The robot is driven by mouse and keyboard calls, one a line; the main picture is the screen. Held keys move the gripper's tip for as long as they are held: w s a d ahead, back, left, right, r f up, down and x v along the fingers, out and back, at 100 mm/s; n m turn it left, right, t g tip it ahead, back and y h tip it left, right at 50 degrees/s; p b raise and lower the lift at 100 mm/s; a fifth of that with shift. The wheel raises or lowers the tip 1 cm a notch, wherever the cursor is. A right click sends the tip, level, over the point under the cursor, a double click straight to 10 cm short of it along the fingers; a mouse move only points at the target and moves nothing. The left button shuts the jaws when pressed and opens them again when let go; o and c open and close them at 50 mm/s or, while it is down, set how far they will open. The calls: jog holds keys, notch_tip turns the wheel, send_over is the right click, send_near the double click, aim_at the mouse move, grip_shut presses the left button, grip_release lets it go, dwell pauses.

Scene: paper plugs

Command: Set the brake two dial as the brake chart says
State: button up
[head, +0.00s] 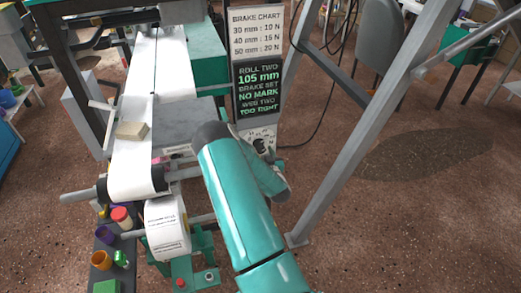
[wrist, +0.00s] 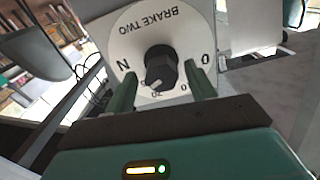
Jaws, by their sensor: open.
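The brake chart (head: 257,32) in the head view reads 30 mm: 10 N, 40 mm: 15 N, 50 mm: 20 N. The brake two dial (head: 262,137) sits under the display, partly hidden by my arm. In the wrist view its white plate (wrist: 190,28) appears upside down, with a black knob (wrist: 159,67) and a pale pointer mark. My gripper (wrist: 164,90) is open, its green fingers on either side of the knob, apart from it. Small scale numbers are hard to read.
A white paper web (head: 133,165) runs over rollers left of my arm, with a tan block (head: 132,130) on it. A printed roll (head: 167,228) is below. Coloured pots (head: 121,217) stand at lower left.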

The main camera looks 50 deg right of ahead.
jog(key=shift+x, duration=1.25)
jog(key=shift+c, duration=0.2)
jog(key=c, duration=0.9)
jog(key=shift+c, duration=0.2)
jog(key=shift+n, duration=0.4)
jog(key=n, duration=0.5)
jog(key=shift+n, duration=0.3)
jog(key=n, duration=0.6)
jog(key=shift+s, duration=0.1)
jog(key=shift+n, duration=0.3)
